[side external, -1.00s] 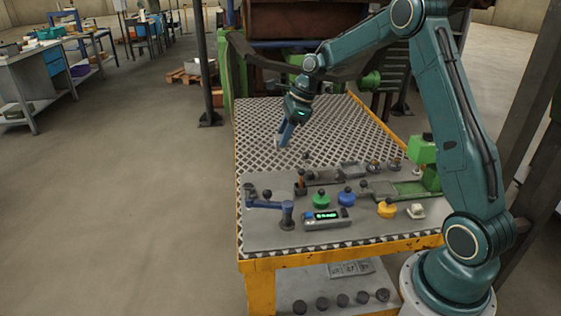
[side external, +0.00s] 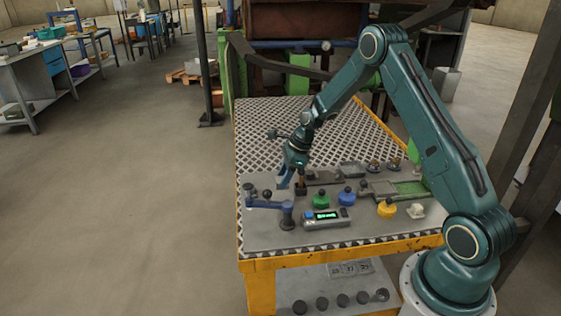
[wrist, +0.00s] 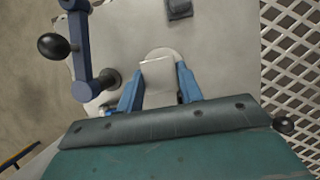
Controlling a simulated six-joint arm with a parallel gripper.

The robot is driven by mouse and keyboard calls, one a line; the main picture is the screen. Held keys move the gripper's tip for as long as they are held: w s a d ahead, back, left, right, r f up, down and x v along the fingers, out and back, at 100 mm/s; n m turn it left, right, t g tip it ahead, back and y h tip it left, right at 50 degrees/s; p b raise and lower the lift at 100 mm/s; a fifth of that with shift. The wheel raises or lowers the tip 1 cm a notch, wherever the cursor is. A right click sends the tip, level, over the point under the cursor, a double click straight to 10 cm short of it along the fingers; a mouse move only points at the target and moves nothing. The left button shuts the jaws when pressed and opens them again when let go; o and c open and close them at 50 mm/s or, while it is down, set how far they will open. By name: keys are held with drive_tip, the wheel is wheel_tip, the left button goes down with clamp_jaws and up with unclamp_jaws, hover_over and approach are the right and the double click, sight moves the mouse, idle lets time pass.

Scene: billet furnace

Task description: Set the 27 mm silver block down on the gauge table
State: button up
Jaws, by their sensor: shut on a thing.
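My gripper (wrist: 160,72) is shut on the silver block (wrist: 157,86), its blue fingers on either side of it in the wrist view. A pale round disc (wrist: 163,52), which looks like the gauge table, shows just beyond and under the block. I cannot tell whether block and disc touch. In the side view my gripper (side external: 284,180) is low over the grey plate, behind the blue crank arm. The block is too small or hidden to make out there.
The blue crank arm (side external: 265,204) with a black knob (wrist: 54,46) stands close to my gripper. Green (side external: 321,201), blue (side external: 347,197) and yellow (side external: 387,209) knobs and a lit display box (side external: 326,218) lie to the right. The mesh tabletop (side external: 320,125) behind is mostly clear.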

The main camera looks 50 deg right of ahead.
drive_tip(key=shift+f, duration=2.1)
drive_tip(key=shift+f, duration=0.15)
drive_tip(key=o, duration=1.2)
drive_tip(key=v, duration=1.2)
drive_tip(key=shift+a+r, duration=0.1)
drive_tip(key=shift+r, duration=0.1)
